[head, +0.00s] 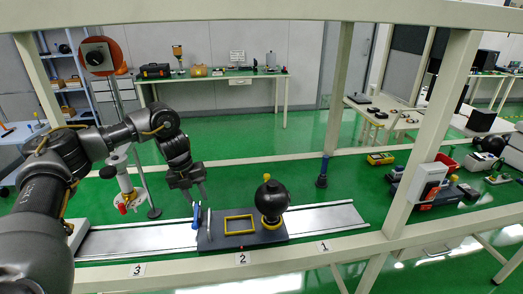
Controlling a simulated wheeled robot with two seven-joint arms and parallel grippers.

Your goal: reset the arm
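My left arm comes in from the left, bent at the elbow, with the forearm hanging down. My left gripper (195,197) points down above the silver rail, left of the dark fixture plate. Its two fingers look apart, with nothing visible between them. A blue-handled piece (197,215) stands just below the fingertips at the plate's left end; whether they touch cannot be told. My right arm and gripper are not in view.
The dark plate (263,236) on the rail (335,217) carries a yellow frame (239,224) and a black ball (272,197). Pale frame posts (425,130) and a front beam surround the area. A blue-black tool (322,172) stands behind. Workbenches stand farther back.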

